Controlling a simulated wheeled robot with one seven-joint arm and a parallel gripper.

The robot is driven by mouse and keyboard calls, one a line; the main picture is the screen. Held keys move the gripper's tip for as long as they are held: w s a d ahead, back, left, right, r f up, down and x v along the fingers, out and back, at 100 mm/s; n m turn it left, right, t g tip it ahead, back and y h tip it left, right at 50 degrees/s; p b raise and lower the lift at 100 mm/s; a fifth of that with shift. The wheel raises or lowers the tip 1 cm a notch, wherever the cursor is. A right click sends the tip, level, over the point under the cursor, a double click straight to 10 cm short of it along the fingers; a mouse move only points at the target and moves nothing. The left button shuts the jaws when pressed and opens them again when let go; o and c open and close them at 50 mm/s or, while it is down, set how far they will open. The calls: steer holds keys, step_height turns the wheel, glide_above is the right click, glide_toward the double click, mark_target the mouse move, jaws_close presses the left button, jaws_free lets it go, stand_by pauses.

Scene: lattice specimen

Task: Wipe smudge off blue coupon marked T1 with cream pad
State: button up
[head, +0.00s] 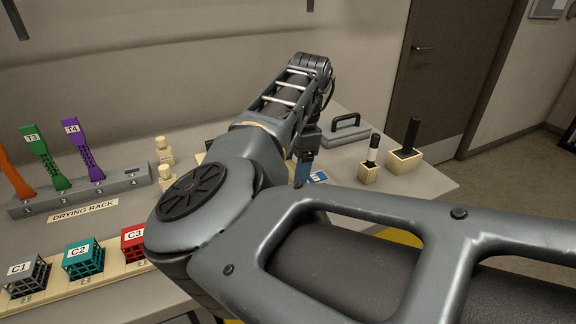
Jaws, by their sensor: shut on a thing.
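My gripper (302,168) is at the far end of my arm, low over the table right of centre. It is small and partly hidden by my forearm. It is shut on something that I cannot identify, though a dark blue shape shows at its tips. A small bright blue piece with a white mark (318,177) lies just right of the tips, perhaps the labelled end of the blue coupon. I cannot read T1 or see a smudge. I cannot pick out the cream pad for certain. Whether anything touches the coupon is hidden.
The drying rack (118,186) at left holds orange, green T3 and purple T4 coupons. Lattice cubes C1, C2 and C3 (134,241) stand in front. Cream blocks bearing a marker (373,150) and a black handle (411,135) stand right of my gripper. A black-handled grey block (345,133) lies behind.

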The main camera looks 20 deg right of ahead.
steer(key=shift+a, duration=0.15)
steer(key=shift+a+p, duration=0.6)
steer(key=shift+a, duration=0.9)
steer(key=shift+d, duration=0.2)
steer(key=shift+d+p, duration=0.8)
steer(key=shift+d, duration=0.65)
steer(key=shift+a+f+p, duration=0.1)
steer(key=shift+a+p, duration=0.35)
steer(key=shift+a, duration=1.2)
